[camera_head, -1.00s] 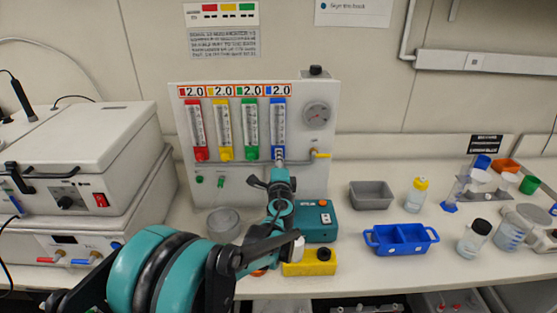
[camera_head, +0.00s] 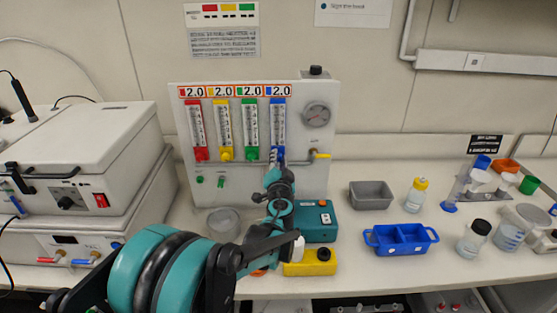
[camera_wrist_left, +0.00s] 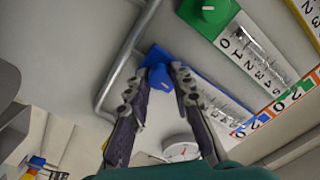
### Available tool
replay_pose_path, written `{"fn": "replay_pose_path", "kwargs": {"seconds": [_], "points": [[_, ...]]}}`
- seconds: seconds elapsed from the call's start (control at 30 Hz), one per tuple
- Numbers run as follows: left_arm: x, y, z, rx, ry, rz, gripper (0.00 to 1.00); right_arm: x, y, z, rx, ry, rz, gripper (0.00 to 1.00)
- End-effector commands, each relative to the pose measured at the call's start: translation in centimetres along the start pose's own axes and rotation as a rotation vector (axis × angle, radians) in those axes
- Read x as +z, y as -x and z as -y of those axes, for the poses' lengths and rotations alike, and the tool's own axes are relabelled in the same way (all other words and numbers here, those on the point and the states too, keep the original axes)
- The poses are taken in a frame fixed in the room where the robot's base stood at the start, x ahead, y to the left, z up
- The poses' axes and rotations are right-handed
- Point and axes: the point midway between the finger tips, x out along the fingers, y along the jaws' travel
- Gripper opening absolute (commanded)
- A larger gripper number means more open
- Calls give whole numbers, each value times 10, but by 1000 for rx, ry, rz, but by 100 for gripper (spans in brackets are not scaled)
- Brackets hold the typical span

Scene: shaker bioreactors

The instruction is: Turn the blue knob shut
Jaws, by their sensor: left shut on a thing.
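The blue knob (camera_wrist_left: 160,77) sits at the bottom of the blue flowmeter (camera_head: 278,120), rightmost of the row on the white gas panel. In the left wrist view its face carries a pale mark. My left gripper (camera_wrist_left: 164,72) has one finger on each side of the knob and is shut on it. In the head view the gripper (camera_head: 276,160) reaches up to the panel and hides most of the knob. The green knob (camera_wrist_left: 212,8) is beside it in the wrist view. My right gripper is not in view.
Red (camera_head: 201,154), yellow (camera_head: 226,154) and green flowmeters stand left of the blue one. A metal pipe (camera_wrist_left: 120,65) runs close by the knob. A gauge (camera_head: 317,115) and a yellow valve handle (camera_head: 320,155) are to the right. A teal box (camera_head: 318,222) stands below.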

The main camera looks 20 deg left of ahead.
Motion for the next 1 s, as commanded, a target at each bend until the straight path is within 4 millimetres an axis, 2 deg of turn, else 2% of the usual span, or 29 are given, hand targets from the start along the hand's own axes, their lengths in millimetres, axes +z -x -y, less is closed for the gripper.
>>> {"fn": "replay_pose_path", "kwargs": {"seconds": [0.33, 0.83, 0.87, 0.9, 0.93, 1.0], "points": [[1, 1, -1, 1, 126, 0, 0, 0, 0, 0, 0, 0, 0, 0], [1, 1, -1, 1, 146, 0, 0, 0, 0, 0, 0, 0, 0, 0], [1, 1, -1, 1, 145, 0, 25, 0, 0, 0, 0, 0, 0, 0], [1, 1, -1, 1, 145, 0, 35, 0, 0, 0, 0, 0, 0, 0], [1, 1, -1, 1, 145, 0, 43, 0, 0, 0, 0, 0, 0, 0], [1, 1, -1, 1, 144, 0, 43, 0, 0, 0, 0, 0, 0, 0]]}}
